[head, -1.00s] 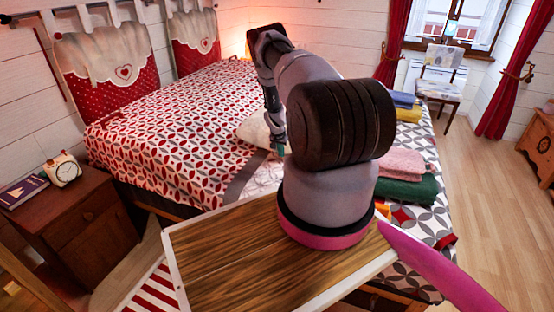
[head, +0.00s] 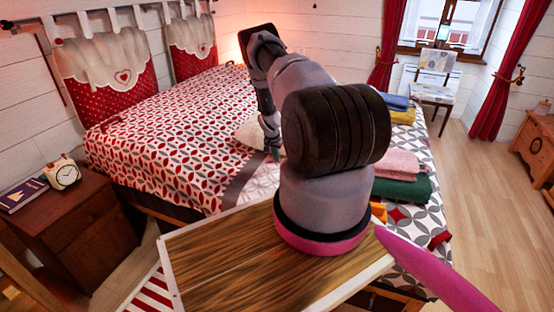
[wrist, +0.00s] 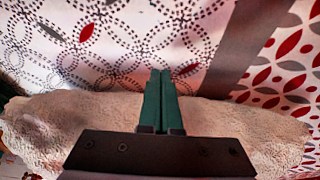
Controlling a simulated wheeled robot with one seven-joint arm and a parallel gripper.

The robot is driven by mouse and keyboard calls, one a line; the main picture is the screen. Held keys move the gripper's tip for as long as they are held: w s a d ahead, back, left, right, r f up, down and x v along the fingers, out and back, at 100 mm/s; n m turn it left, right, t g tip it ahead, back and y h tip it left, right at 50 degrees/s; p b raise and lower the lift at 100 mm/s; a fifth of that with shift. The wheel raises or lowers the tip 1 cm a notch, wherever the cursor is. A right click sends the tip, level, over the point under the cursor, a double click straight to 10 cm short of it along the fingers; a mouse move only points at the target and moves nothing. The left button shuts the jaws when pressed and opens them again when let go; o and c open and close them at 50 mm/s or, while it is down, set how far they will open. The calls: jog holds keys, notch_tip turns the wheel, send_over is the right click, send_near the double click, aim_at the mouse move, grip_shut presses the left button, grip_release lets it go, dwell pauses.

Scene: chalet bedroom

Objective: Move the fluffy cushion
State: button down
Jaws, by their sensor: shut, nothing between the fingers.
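The fluffy cushion (head: 250,134) is cream-white and lies on the bed, partly hidden behind my arm in the head view. In the wrist view the cushion (wrist: 45,125) spreads across the lower part of the picture, with a rough woolly surface. My gripper (wrist: 160,72) has its two green fingers together with nothing between them. In the head view my gripper (head: 275,153) shows small beside the cushion.
The bed (head: 170,130) has a red, grey and white patterned cover. Folded towels (head: 402,188) lie on its right side. A nightstand (head: 75,215) with an alarm clock (head: 63,172) and a book (head: 22,194) stands at left. Open wooden floor (head: 480,190) lies at right.

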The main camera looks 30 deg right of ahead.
jog(key=s+a+r+n+t+y, duration=0.15)
jog(key=a+r, duration=0.35)
jog(key=r, duration=1.1)
jog(key=s+a+r, duration=0.2)
jog(key=a+r, duration=0.4)
jog(key=r, duration=0.9)
jog(key=s+a+r+t+y, duration=0.15)
jog(key=a+r, duration=0.35)
jog(key=r, duration=1.1)
jog(key=s+a+r+n+t, duration=0.1)
jog(key=s+a+r, duration=0.4)
jog(key=s+r, duration=0.25)
jog(key=s+a+r+n, duration=0.2)
jog(key=s+a+r, duration=0.2)
jog(key=s+r, duration=0.35)
jog(key=s+a+r+n+y, duration=0.1)
jog(key=s+a, duration=0.2)
jog(key=s, duration=0.6)
jog(key=s+a+r+n+t, duration=0.1)
jog(key=s+a, duration=0.2)
jog(key=s, duration=0.5)
jog(key=shift+s+r+y, duration=0.25)
jog(key=shift+s+y, duration=0.15)
jog(key=shift+d, duration=0.2)
